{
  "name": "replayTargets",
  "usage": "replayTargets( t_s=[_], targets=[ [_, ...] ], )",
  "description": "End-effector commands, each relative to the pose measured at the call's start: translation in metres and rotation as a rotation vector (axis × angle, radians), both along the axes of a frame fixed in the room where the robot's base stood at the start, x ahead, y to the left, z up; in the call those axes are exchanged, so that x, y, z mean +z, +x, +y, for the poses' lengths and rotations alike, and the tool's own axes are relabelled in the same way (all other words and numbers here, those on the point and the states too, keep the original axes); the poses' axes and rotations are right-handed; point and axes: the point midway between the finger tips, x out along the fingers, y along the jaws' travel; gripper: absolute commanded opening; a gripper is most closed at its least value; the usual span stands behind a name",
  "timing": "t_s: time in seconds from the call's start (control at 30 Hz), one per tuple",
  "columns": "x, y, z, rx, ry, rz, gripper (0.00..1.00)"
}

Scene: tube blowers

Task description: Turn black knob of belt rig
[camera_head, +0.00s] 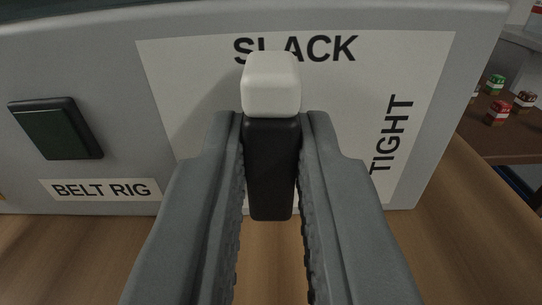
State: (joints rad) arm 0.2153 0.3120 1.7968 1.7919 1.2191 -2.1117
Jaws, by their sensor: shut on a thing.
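The black knob (271,170) is a bar-shaped handle with a white tip (271,85). It stands in the middle of the view, in front of a white label plate (190,95) on the grey belt rig panel (100,50). The white tip points up at the word SLACK; the word TIGHT is at the right, printed sideways. My gripper (272,150) is shut on the black knob, one finger on each side of it. The knob's mount on the panel is hidden behind the knob and fingers.
A dark green square button (55,129) is on the panel at the left, above a BELT RIG label (100,189). A wooden surface (70,255) lies below the panel. A brown shelf (500,135) with several small red, green and brown items is at the far right.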

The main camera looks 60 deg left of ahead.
Motion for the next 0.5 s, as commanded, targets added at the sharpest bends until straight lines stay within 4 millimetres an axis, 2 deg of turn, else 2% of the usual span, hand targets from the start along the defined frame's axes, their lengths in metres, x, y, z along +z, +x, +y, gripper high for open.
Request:
replayTargets(
  t_s=[0.5],
  targets=[
    [-0.0027, -0.0010, 0.0002, 0.000, -0.032, -0.039, 0.00]
  ],
)
